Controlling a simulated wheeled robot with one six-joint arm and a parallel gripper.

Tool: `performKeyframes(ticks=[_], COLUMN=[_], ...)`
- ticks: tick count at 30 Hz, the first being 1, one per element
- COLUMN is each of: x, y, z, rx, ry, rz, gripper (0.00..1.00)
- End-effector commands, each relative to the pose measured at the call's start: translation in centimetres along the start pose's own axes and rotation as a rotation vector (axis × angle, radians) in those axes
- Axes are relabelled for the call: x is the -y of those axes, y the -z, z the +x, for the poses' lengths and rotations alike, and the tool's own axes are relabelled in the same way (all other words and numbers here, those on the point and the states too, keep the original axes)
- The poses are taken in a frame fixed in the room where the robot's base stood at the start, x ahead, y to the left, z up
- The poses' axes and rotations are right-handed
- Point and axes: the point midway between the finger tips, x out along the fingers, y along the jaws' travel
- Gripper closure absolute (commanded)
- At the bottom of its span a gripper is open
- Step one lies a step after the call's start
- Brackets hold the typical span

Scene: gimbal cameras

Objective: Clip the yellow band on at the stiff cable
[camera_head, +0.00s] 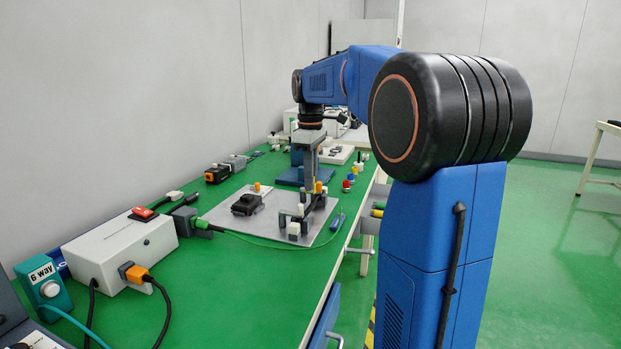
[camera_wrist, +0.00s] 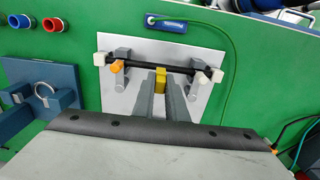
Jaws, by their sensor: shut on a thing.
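The stiff cable (camera_wrist: 138,65) is a black rod that lies across two grey stands on a light plate, with white blocks at its ends. My gripper (camera_wrist: 160,92) is shut on the small yellow band (camera_wrist: 160,79), which sits between its fingertips. In the wrist view the band overlaps the middle of the cable, between the stands. Whether it is around the cable or just in front of it I cannot tell. An orange piece (camera_wrist: 117,66) is at the left stand. In the head view my gripper (camera_head: 311,192) points down over the plate's right part.
The grey plate (camera_head: 262,225) also bears a black device (camera_head: 247,204). A blue-handled tool (camera_wrist: 166,26) and a green cable (camera_wrist: 228,50) lie beside the plate. Red and blue rings (camera_wrist: 53,24) and a blue fixture (camera_wrist: 40,90) stand to the left in the wrist view.

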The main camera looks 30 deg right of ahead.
Motion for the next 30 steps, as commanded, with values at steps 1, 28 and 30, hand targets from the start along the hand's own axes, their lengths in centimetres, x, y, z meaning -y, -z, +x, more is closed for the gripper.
performKeyframes(ticks=[1,28,30], x=[0.0,0.0,0.0], y=[0.0,0.0,0.0], z=[0.1,2.7,2.7], rx=[0.000,0.000,0.000], ry=[0.000,0.000,0.000], rz=[0.000,0.000,0.000], gripper=[1.00,1.00,1.00])
